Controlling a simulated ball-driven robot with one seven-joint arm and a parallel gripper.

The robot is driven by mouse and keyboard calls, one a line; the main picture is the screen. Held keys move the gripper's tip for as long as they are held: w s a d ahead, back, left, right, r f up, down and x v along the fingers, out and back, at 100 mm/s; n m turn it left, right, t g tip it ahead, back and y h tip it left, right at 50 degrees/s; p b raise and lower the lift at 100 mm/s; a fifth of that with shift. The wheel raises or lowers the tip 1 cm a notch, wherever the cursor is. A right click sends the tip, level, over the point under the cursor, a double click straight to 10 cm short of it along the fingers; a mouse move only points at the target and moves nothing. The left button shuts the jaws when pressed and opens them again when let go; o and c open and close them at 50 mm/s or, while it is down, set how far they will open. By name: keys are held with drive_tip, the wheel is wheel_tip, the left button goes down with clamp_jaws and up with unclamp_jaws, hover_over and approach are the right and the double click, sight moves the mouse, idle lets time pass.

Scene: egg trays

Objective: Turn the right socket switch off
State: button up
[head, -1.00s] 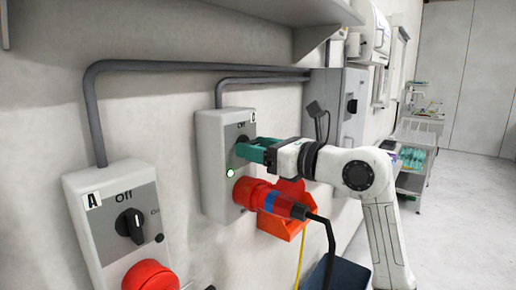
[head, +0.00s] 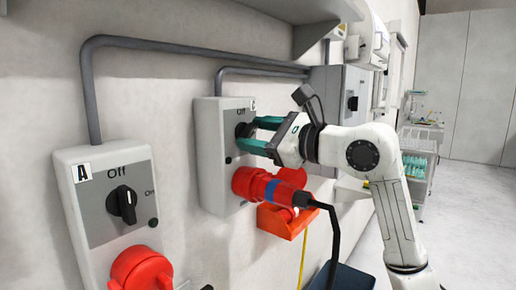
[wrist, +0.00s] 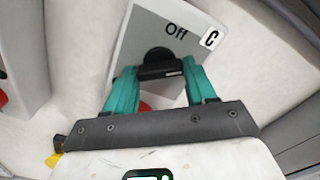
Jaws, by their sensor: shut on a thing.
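The right socket box (head: 209,180) is a grey wall box with its face turned to the right, and a red plug sits in its socket (head: 250,182). Its black rotary switch (head: 243,130) is below the "Off" mark. The small indicator lamp (head: 228,160) is dark.
Another socket box (head: 80,215), marked "A", is on the left, with its switch (head: 123,205) and red socket (head: 140,268). A shelf (head: 300,8) overhangs above.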

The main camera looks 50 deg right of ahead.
drive_tip(key=n+b, duration=0.6)
drive_tip(key=shift+f+n, duration=0.3)
drive_tip(key=shift+r+n+b, duration=0.15)
drive_tip(key=shift+n+b, duration=1.9)
drive_tip(key=shift+n, duration=0.15)
drive_tip(key=o, duration=1)
drive_tip(key=shift+r, duration=0.1)
drive_tip(key=shift+o, duration=0.2)
drive_tip(key=s, duration=1)
drive_tip(key=shift+s+d+b, duration=0.15)
drive_tip(key=shift+s+b, duration=0.2)
drive_tip(key=shift+s, duration=0.05)
